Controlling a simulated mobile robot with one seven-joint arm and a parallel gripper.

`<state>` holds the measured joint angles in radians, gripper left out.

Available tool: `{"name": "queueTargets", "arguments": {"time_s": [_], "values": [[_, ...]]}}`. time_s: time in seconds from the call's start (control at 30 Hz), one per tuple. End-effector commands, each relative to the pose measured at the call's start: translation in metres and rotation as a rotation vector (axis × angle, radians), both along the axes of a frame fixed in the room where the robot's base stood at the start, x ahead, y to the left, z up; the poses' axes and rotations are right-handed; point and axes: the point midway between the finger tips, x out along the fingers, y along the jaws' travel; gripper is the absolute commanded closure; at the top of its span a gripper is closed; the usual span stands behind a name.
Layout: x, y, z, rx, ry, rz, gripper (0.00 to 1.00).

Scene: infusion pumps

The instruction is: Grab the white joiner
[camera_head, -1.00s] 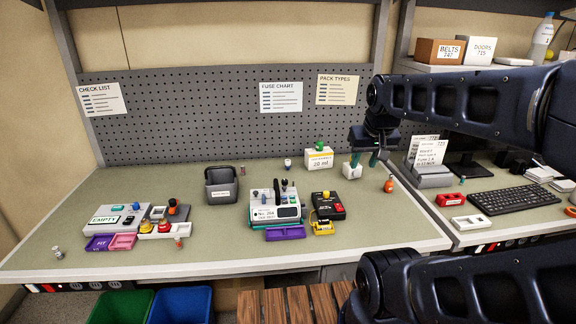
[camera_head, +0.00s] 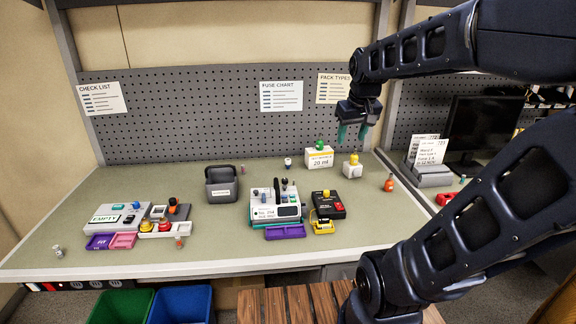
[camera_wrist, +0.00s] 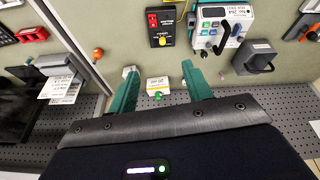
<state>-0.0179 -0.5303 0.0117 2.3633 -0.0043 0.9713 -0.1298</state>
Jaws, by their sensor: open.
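My gripper (camera_head: 353,134) is open and empty, raised above the back right of the bench with its green fingers pointing down. It also shows in the wrist view (camera_wrist: 158,70). No part is plainly marked as the white joiner. A small whitish piece (camera_head: 58,251) stands alone at the bench's front left, far from my gripper. Another small white piece with a dark part (camera_head: 288,163) stands at the back middle, left of my gripper. Both are too small to identify surely. A white block with a yellow top (camera_head: 351,170) stands below my gripper, apart from it.
A white 20 ml box (camera_head: 319,160) with a green knob stands left of the block. An orange piece (camera_head: 389,185) is to its right. The pump (camera_head: 275,208), black box (camera_head: 328,206) and dark bin (camera_head: 222,186) fill the middle.

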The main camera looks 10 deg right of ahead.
Motion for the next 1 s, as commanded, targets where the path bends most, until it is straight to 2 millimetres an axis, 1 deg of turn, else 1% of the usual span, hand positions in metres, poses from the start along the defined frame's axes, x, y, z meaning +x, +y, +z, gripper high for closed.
{"name": "queueTargets", "arguments": {"time_s": [0.03,0.27,0.5,0.63,0.77,1.0], "values": [[0.015,0.002,0.002,-0.007,0.013,0.021,0.5],[0.081,0.012,0.01,-0.04,0.055,0.126,0.5],[0.151,0.025,0.006,-0.069,0.099,0.236,0.5],[0.19,0.033,-0.002,-0.082,0.123,0.295,0.5],[0.228,0.042,-0.014,-0.094,0.146,0.356,0.5],[0.296,0.059,-0.045,-0.113,0.19,0.467,0.5]]}}
